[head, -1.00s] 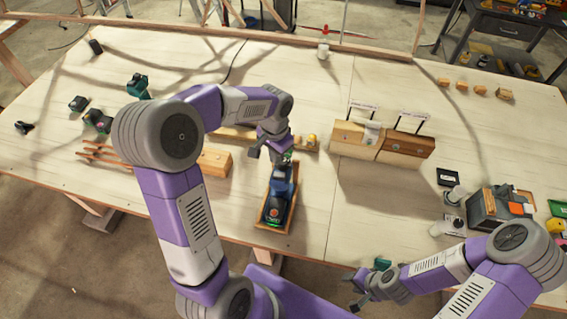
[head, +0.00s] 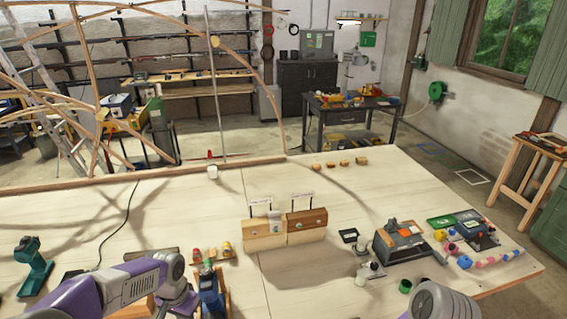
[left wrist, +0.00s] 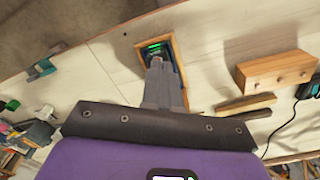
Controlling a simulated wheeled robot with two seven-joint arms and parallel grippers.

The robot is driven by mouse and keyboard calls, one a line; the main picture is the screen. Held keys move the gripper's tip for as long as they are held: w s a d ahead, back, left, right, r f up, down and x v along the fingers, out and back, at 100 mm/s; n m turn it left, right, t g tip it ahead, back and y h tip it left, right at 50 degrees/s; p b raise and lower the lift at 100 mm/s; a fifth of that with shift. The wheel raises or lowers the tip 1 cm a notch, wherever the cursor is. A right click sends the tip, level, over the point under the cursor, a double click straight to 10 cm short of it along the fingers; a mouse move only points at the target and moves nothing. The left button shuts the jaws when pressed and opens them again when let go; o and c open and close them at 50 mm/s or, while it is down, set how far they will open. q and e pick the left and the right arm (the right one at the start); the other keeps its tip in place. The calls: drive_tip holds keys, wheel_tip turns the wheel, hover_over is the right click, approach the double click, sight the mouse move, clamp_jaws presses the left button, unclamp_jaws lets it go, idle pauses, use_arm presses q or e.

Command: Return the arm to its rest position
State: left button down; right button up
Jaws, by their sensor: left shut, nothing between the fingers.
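My left arm reaches in from the lower left in the head view. Its gripper (left wrist: 160,68) shows in the left wrist view, with the fingers together and nothing between them. The fingertips appear in front of a wooden tray (left wrist: 173,48) that holds a dark tool with a green light (left wrist: 155,47). I cannot tell the gap between fingertips and tool. In the head view the blue tool (head: 210,296) is beside my left wrist, partly cut off by the lower edge. Only a grey joint of my right arm shows at the lower right; its gripper is out of view.
A wooden block (left wrist: 277,72) with knobs lies beside the tray in the left wrist view. Two wooden blocks (head: 264,239) with labels stand mid-table. A teal drill (head: 33,265) stands at left. A grey box (head: 402,242) and small items crowd the right. The table's far middle is mostly clear.

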use_arm(q)
drive_tip(key=d+f+h+b, duration=0.25)
drive_tip(key=d+f, duration=0.25)
drive_tip(key=f, duration=0.8)
drive_tip(key=s+d+f+n+b, duration=0.2)
drive_tip(key=s+f, duration=0.3)
drive_tip(key=f, duration=0.3)
drive_tip(key=s+d+f+n+h+b, duration=0.1)
drive_tip(key=s+d+f+n+b, duration=0.1)
drive_tip(key=s+d+f+b, duration=0.3)
drive_tip(key=s+d+f+n+b, duration=0.2)
drive_tip(key=s+d+f+b, duration=0.1)
drive_tip(key=f, duration=1)
drive_tip(key=shift+s+d+t+b, duration=0.15)
drive_tip(key=shift+s+t+b, duration=0.25)
drive_tip(key=shift+s, duration=0.55)
use_arm(e)
wheel_tip(320, 180, down, 14)
drive_tip(key=w, duration=0.1)
use_arm(q)
drive_tip(key=shift+h, duration=0.25)
use_arm(e)
drive_tip(key=shift+a, duration=0.1)
